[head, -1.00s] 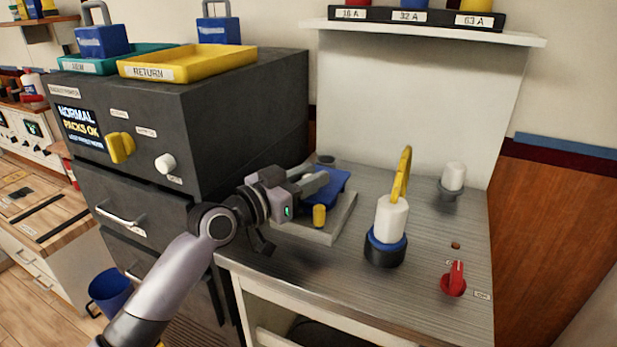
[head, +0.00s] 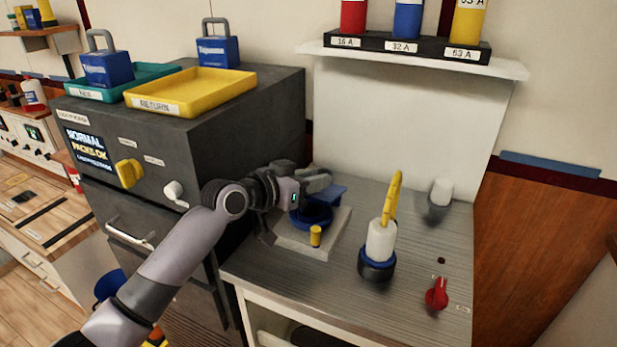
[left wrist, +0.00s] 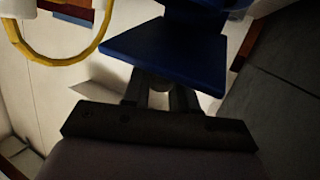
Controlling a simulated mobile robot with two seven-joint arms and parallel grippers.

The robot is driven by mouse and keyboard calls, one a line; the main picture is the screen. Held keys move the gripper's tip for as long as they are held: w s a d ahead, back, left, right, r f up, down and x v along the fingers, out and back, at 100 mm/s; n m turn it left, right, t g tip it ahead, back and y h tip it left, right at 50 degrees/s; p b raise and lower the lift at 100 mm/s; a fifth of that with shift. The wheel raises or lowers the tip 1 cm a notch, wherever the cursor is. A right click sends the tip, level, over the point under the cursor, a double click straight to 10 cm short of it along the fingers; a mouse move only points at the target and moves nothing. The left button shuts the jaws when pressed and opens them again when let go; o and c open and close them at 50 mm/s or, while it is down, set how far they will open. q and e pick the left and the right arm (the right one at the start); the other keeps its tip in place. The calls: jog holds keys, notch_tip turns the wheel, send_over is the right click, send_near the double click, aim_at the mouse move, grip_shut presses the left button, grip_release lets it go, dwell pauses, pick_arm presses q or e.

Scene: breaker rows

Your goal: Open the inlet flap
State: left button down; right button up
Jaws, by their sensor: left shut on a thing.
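The blue inlet flap (head: 335,194) is raised above a round blue inlet (head: 313,217) on a light grey base plate (head: 292,240). My left gripper (head: 318,184) is at the flap's upper side, shut on it. In the left wrist view the broad blue flap (left wrist: 165,55) lies just beyond the fingertips (left wrist: 160,88). The fingers partly hide the flap's edge in the head view. My right gripper is in neither view now.
A yellow peg (head: 316,236) stands at the plate's front. A dark cabinet (head: 245,120) stands close on the left.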

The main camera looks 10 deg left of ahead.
pick_arm(q)
jog(key=shift+w+d+r, duration=0.25)
jog(key=shift+w+r, duration=0.5)
jog(key=shift+w+d+r+p, duration=0.1)
jog(key=shift+w+r+p, duration=0.2)
jog(key=shift+p, duration=0.05)
jog(key=shift+w+d+r+g+p, duration=0.1)
jog(key=shift+w+d+g+p, duration=0.1)
jog(key=shift+w+g+p, duration=0.3)
jog(key=shift+w, duration=0.1)
jog(key=c, duration=1)
grip_release()
jog(key=shift+n, duration=0.3)
